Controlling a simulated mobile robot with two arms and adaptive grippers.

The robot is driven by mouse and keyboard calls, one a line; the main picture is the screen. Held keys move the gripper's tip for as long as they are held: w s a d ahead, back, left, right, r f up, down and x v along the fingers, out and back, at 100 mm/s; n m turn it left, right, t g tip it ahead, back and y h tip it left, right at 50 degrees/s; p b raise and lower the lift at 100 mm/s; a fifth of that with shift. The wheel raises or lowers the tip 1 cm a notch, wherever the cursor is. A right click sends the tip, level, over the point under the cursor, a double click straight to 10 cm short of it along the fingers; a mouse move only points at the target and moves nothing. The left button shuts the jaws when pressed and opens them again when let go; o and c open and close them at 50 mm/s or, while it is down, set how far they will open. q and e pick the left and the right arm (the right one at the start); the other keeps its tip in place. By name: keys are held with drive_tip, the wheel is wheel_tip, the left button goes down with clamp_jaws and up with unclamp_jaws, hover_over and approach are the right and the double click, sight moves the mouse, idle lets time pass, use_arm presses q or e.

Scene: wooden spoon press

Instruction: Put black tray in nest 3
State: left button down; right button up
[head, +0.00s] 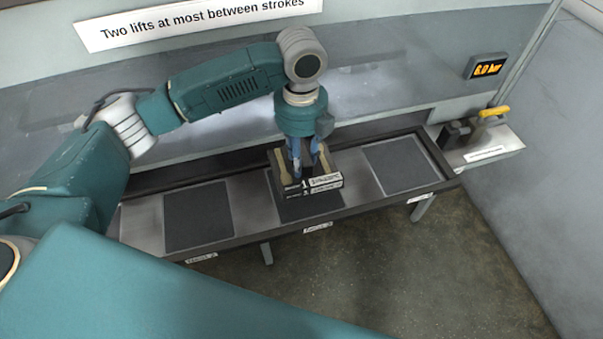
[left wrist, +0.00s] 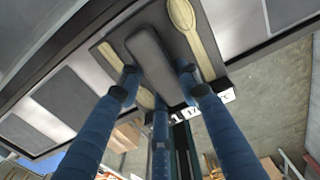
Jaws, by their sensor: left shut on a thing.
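The black tray (head: 291,189) is in the head view, over the middle dark pad (head: 302,208) of the long bench. I cannot tell whether it touches the pad. Pale wooden spoons lie in it, and white labels marked "1" are on its front. In the left wrist view the tray (left wrist: 115,42) shows a raised dark bar (left wrist: 150,62) with a spoon (left wrist: 190,35) beside it. My left gripper (head: 307,177), with blue fingers, points down and is shut on the tray by its middle bar. My right gripper is not in view.
Bare dark pads lie to the left (head: 197,215) and right (head: 398,165) on the bench, with small labels too blurred to read surely on its front rim. A device with a yellow handle (head: 494,111) stands at the right end.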

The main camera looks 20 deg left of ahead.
sight(302, 147)
use_arm(q)
wheel_tip(302, 147, down, 5)
drive_tip(key=shift+w+r+p, duration=0.15)
drive_tip(key=shift+p, duration=0.2)
wheel_tip(302, 147, down, 4)
drive_tip(key=shift+r+p, duration=0.1)
drive_tip(key=shift+p, duration=0.25)
drive_tip(key=c, duration=1.2)
unclamp_jaws()
wheel_tip(302, 147, up, 11)
drive_tip(key=b, duration=0.3)
drive_tip(key=shift+r, duration=0.55)
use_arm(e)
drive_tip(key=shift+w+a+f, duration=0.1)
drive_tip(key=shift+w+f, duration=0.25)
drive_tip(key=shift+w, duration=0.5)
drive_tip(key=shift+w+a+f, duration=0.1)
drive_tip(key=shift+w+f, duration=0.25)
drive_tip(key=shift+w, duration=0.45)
